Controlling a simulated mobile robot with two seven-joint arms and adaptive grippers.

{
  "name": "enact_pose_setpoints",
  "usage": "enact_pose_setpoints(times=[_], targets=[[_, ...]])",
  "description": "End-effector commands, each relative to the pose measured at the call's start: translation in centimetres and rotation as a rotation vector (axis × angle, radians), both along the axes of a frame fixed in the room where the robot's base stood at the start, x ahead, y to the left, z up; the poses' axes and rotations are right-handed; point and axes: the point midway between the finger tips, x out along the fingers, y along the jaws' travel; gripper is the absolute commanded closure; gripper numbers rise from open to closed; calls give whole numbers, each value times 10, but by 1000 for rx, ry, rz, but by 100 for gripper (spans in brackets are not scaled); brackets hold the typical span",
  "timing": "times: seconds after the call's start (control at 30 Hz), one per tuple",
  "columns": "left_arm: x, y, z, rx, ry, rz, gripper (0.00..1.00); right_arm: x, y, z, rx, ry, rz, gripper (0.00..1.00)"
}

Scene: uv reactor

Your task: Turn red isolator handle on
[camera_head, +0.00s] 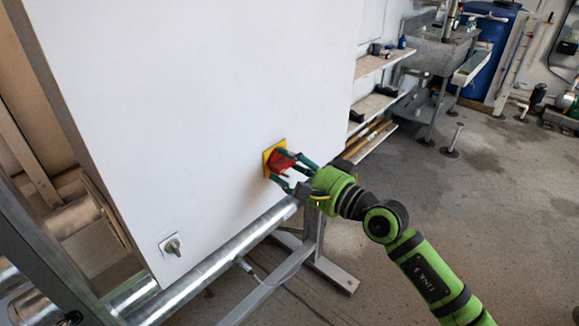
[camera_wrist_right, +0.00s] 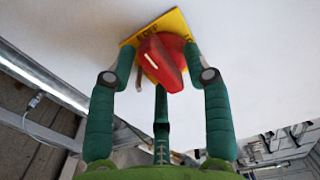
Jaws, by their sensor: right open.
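The red isolator handle (camera_head: 281,161) sits on a yellow square plate (camera_head: 269,152) on the white cabinet face in the head view. In the right wrist view the red handle (camera_wrist_right: 163,62) stands out from the yellow plate (camera_wrist_right: 173,22), which carries dark lettering, partly covered. My right gripper (camera_head: 283,168) is at the handle with its green fingers spread around it. In the wrist view the right gripper (camera_wrist_right: 160,75) has one finger on each side of the handle and a third below it. Whether the fingers touch it is unclear. My left gripper is not in view.
The white cabinet (camera_head: 190,100) fills the left. A grey knob (camera_head: 173,246) is low on its face. A metal pipe (camera_head: 215,262) and frame run below the handle, close under my right gripper. Shelves (camera_head: 375,103) and a sink stand behind; the floor at right is open.

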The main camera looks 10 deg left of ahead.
Motion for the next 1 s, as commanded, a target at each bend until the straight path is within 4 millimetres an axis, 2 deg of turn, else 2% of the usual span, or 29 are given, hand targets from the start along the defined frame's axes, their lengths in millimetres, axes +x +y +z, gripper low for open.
enact_pose_setpoints(times=[0.03,0.07,0.1,0.17,0.2,0.4,0.7,0.97,1.0], targets=[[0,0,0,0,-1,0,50,0,0,0,0,0,0,50],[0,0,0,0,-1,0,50,0,0,0,0,0,0,58],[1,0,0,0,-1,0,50,0,0,0,0,0,0,74],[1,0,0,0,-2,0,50,0,0,0,1,1,0,98],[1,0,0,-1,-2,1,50,0,0,0,1,1,0,100],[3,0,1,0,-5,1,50,0,0,0,9,13,0,100],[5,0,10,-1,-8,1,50,-2,1,1,134,204,1,100],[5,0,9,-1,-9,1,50,-2,1,0,138,209,2,100],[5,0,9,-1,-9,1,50,-2,1,0,138,209,2,62]])
